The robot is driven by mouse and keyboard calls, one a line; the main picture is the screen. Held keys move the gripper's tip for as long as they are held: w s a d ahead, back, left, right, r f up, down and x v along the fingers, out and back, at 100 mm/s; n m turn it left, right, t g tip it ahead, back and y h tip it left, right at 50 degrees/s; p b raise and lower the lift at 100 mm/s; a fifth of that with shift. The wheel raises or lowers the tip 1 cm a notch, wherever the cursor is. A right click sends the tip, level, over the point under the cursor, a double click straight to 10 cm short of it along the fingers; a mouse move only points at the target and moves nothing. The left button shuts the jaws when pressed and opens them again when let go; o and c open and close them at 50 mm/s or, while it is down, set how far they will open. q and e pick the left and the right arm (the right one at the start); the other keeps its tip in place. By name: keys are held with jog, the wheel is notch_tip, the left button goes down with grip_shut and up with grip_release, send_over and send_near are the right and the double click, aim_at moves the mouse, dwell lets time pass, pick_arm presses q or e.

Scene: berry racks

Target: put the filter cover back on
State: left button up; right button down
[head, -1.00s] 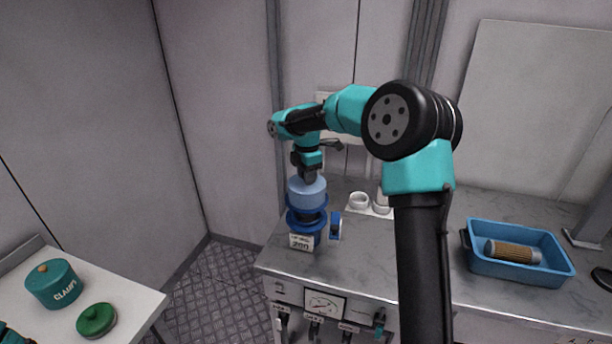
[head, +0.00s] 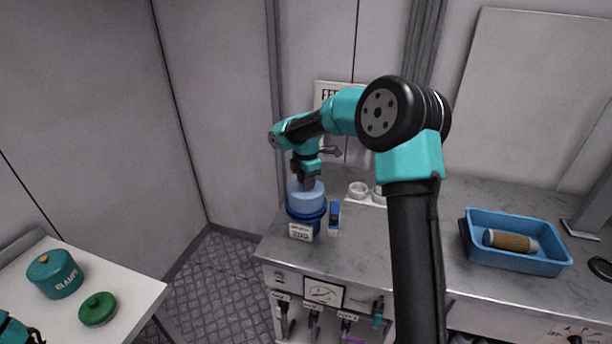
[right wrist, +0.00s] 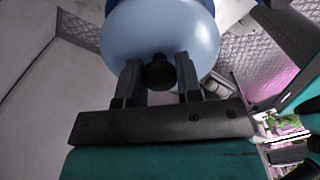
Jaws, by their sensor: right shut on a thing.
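The light blue filter cover (head: 306,197) sits upright on the dark blue filter housing (head: 305,214) at the left end of the counter. No gap shows between them in the head view, but I cannot tell whether it is fully seated. My right gripper (head: 306,180) is above the cover, shut on its dark knob. In the right wrist view the fingers (right wrist: 159,78) stand either side of the knob (right wrist: 158,72), with the pale cover (right wrist: 165,28) beyond. My left gripper (head: 30,335) shows only partly at the lower left corner; its jaws are unclear.
A blue tray (head: 470,245) holding a tan filter cartridge (head: 510,241) stands on the right of the counter. White cups (head: 358,190) are behind the housing, and a small blue item (head: 334,217) is beside it. A CLAMPS pot (head: 55,274) and green lid (head: 98,309) are on the left table.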

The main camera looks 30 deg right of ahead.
jog(key=shift+f, duration=0.5)
jog(key=shift+f, duration=0.25)
dwell(0.5)
jog(key=c, duration=0.7)
grip_release()
notch_tip(320, 180, up, 17)
jog(key=shift+r, duration=0.2)
dwell(0.8)
